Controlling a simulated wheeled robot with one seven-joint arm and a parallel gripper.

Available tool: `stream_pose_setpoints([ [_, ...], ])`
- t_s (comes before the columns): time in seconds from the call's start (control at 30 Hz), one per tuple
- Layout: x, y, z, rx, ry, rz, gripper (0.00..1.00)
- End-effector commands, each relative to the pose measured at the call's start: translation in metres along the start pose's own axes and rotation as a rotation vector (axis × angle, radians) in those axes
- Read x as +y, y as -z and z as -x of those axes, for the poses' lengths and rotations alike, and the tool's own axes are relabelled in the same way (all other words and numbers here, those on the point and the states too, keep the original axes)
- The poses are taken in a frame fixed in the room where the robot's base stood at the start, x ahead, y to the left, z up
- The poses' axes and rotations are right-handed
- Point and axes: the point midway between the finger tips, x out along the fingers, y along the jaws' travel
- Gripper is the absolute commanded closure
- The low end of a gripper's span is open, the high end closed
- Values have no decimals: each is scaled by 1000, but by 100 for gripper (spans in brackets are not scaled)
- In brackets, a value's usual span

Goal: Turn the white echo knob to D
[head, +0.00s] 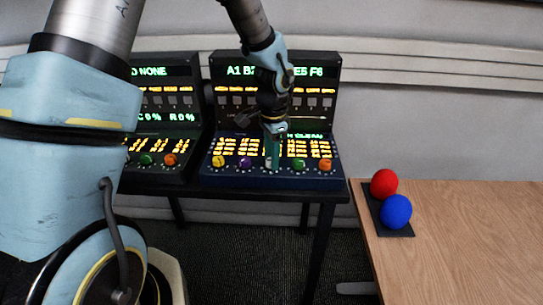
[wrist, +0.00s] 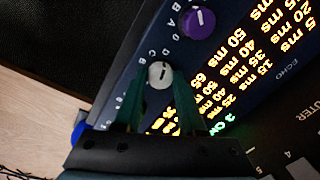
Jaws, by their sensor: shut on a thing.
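The white echo knob (wrist: 159,75) is on the sloped front of the right console. My gripper (wrist: 160,92) is shut on this knob, one green finger on each side of it. I cannot tell which letter the mark points at.
The right console (head: 335,183) also bears yellow (head: 219,160), purple (head: 244,162), green (head: 298,164) and orange (head: 325,165) knobs. The purple knob (wrist: 198,22) is close by. A second console (head: 160,176) stands left. A wooden table (head: 460,240) holds red (head: 384,183) and blue (head: 397,211) balls.

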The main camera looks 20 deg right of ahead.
Motion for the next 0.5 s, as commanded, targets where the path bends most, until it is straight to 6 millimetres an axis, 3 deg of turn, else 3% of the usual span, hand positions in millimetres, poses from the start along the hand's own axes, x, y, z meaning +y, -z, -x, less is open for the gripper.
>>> stream_pose_setpoints([
  [0.1,-1,0,1,1,2,-1,100],
  [0.13,-1,0,1,1,2,-1,58],
  [0.37,0,0,0,0,1,0,32],
  [0.5,0,0,0,0,1,0,31],
])
